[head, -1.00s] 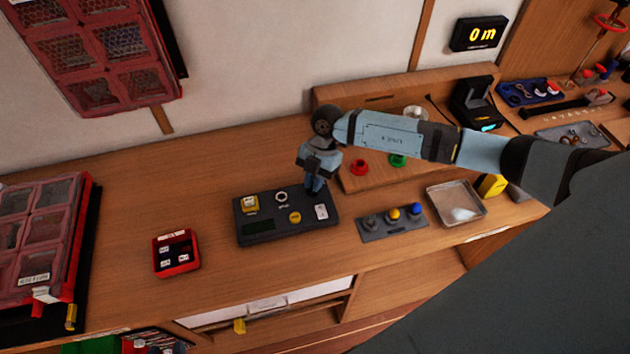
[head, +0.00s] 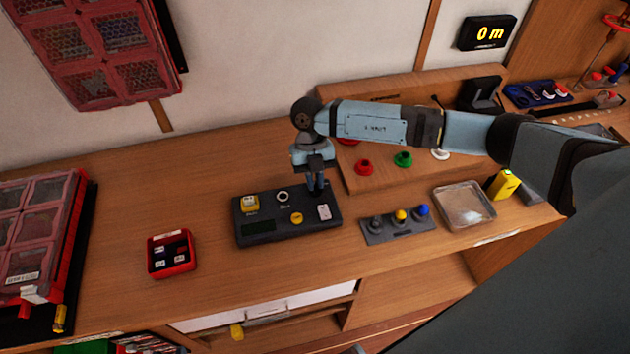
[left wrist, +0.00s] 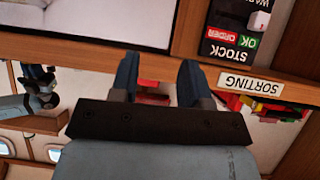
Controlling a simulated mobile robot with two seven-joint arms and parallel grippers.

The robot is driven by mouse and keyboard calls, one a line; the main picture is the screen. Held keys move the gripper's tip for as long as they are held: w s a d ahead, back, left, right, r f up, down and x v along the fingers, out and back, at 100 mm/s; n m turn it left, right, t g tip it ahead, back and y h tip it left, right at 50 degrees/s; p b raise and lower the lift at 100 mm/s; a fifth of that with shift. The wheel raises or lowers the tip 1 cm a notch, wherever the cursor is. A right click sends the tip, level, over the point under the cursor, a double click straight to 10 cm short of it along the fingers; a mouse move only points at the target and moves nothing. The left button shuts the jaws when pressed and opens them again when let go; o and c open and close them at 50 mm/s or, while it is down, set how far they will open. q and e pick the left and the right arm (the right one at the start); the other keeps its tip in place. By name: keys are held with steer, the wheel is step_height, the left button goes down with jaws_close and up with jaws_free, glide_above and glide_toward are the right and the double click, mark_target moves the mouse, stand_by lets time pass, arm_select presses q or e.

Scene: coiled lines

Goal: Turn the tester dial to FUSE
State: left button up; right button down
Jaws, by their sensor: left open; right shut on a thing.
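The tester (head: 268,237) is a dark panel lying on the wooden bench in the head view. It carries a yellow block, a white ring, a round yellow knob (head: 296,218), a white piece (head: 323,212) and a dark display. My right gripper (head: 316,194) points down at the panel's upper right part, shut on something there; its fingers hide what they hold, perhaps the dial. I cannot read any FUSE mark or dial position. My left gripper (left wrist: 158,80) shows in the left wrist view, open, with nothing between its fingers.
A red box (head: 171,254) stands left of the tester. A grey plate (head: 392,232) with several coloured knobs and a metal tray (head: 464,206) lie to the right. A sloped wooden board with red and green buttons (head: 403,159) stands behind. The bench left of the tester is mostly clear.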

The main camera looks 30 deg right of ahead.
steer(key=shift+s+a+f+n, duration=0.1)
steer(key=shift+s+f+n, duration=0.2)
steer(key=shift+f, duration=0.05)
steer(key=c, duration=1.2)
jaws_free()
steer(key=shift+w, duration=0.15)
steer(key=shift+r, duration=0.15)
steer(key=shift+w+r, duration=0.15)
steer(key=shift+r, duration=0.1)
steer(key=b+v, duration=0.2)
steer(key=v, duration=1.1)
steer(key=shift+w, duration=0.1)
steer(key=shift+f, duration=0.1)
